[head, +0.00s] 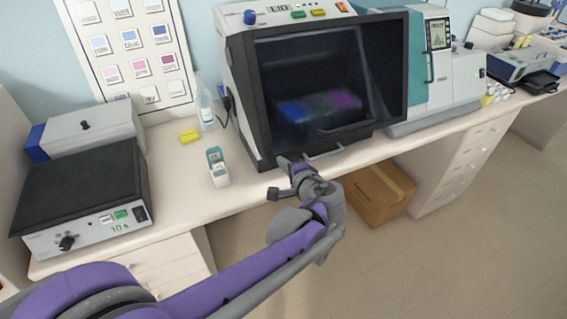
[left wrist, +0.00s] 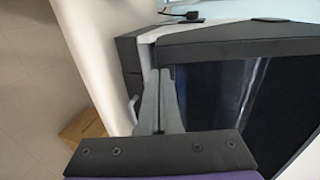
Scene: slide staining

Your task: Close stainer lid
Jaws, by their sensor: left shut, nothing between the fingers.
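The stainer (head: 232,70) stands on the bench, with a "LID" label and buttons on top. Its dark window lid (head: 330,137) has a black frame and covers the front; blue and pink patches show dimly through it. I cannot tell whether it is fully seated. A bar handle (head: 326,153) sits below its lower edge. My left gripper (head: 284,163) is shut and empty at the lid's lower edge, left of the handle. In the left wrist view the closed fingers (left wrist: 159,76) point at the black frame (left wrist: 230,49); contact is unclear. My right gripper is not in view.
A small slide box (head: 218,171), a yellow block (head: 189,136) and a bottle (head: 206,110) stand left of the stainer. A hotplate (head: 80,185) is further left. A teal machine (head: 440,75) stands right. A cardboard box (head: 378,195) is on the floor.

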